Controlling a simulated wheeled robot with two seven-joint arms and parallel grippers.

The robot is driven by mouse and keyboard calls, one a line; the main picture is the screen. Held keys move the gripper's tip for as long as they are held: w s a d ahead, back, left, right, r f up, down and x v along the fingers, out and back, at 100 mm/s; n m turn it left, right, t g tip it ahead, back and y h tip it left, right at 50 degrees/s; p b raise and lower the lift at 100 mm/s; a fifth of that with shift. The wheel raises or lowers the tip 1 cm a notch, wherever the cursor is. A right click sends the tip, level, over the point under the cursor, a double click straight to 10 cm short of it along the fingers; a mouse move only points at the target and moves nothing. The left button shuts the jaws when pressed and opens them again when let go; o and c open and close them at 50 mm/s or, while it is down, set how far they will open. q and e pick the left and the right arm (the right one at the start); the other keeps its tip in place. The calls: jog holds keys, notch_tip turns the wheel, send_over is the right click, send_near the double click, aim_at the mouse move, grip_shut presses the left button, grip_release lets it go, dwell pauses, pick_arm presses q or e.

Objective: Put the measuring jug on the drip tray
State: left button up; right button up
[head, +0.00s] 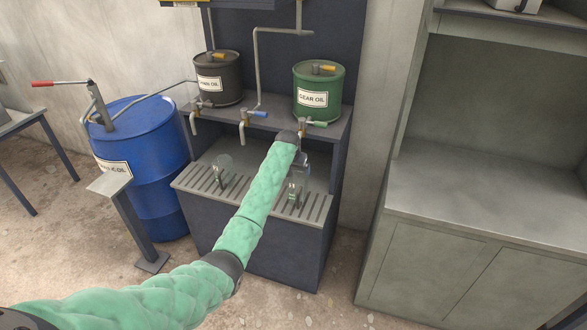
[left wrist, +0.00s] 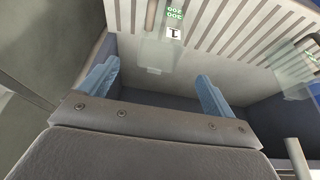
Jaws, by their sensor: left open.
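A clear measuring jug (head: 295,188) with green marks stands at the right end of the slotted drip tray (head: 317,207), partly hidden by my left arm. In the left wrist view, a clear jug (left wrist: 160,50) with green figures and a label marked 1 shows against the slotted tray (left wrist: 215,22). My left gripper (left wrist: 158,76) is open, with its two blue fingers apart and nothing between them; that jug lies just beyond the fingertips. In the head view the gripper is mostly hidden behind my arm. My right gripper is not in view.
Another clear vessel (head: 222,167) stands on the tray's left part. Taps hang above the tray, below a black drum (head: 218,78) and a green gear oil drum (head: 318,92). A blue drum (head: 143,165) stands left. A grey cabinet (head: 480,200) with a bare top stands right.

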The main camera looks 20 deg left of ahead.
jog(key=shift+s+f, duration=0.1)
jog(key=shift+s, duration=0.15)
pick_arm(q)
jog(key=s+f+g, duration=0.1)
jog(key=s+f, duration=0.6)
jog(key=f, duration=0.6)
jog(key=s+f, duration=0.8)
jog(key=f, duration=0.5)
jog(key=s+d+f, duration=0.2)
jog(key=s+f, duration=1.7)
jog(key=s, duration=0.1)
jog(key=s+d+f, duration=0.1)
jog(key=s+f, duration=0.5)
jog(key=s, duration=0.9)
jog(key=s+f+m+g, duration=0.1)
jog(key=s+f, duration=0.5)
jog(key=s, duration=1)
jog(key=s+d+f+m, duration=0.1)
jog(key=s+f, duration=0.5)
jog(key=s, duration=1)
jog(key=shift+d+f+g, duration=0.35)
jog(key=shift+g, duration=0.05)
